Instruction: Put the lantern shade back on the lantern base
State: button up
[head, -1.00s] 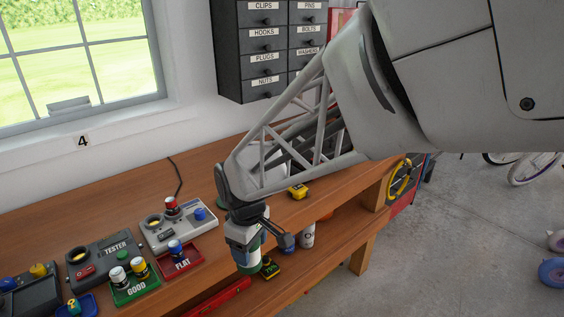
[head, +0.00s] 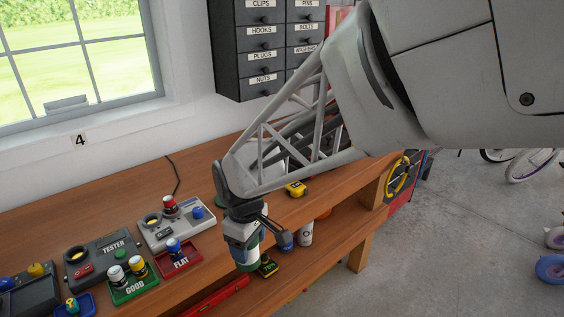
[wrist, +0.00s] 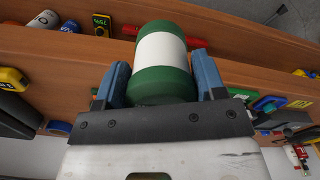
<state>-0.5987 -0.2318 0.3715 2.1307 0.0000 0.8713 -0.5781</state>
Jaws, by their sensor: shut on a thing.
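My gripper (head: 243,243) points down at the front edge of the workbench in the head view. It is shut on a green cylinder with a white middle band (wrist: 162,52), which looks like the lantern shade. In the wrist view the blue fingers press on both its sides. In the head view its lower end (head: 248,264) hangs below the fingers. A small green thing (head: 220,200) on the bench is mostly hidden behind my arm; I cannot tell whether it is the lantern base. No other clear base shows.
The wooden bench (head: 120,195) holds a tester (head: 101,257), a grey device (head: 177,227), a green GOOD tray (head: 134,289) and a red FLAT tray (head: 180,262). A yellow tape measure (head: 296,189) lies behind my gripper. The lower shelf holds a white can (head: 306,233) and a red bar (head: 213,299).

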jog(key=w+a+r, duration=0.1)
jog(key=w+a, duration=0.3)
jog(key=w, duration=0.5)
jog(key=w+a+r, duration=0.1)
jog(key=w+a, duration=0.3)
jog(key=w, duration=0.6)
jog(key=w+a+r, duration=0.1)
jog(key=w+a, duration=0.3)
jog(key=w, duration=0.5)
jog(key=shift+w+r, duration=0.15)
jog(key=shift+w, duration=0.1)
jog(key=shift+f, duration=2.9)
jog(key=shift+f, duration=0.6)
jog(key=o, duration=0.7)
jog(key=shift+r, duration=0.1)
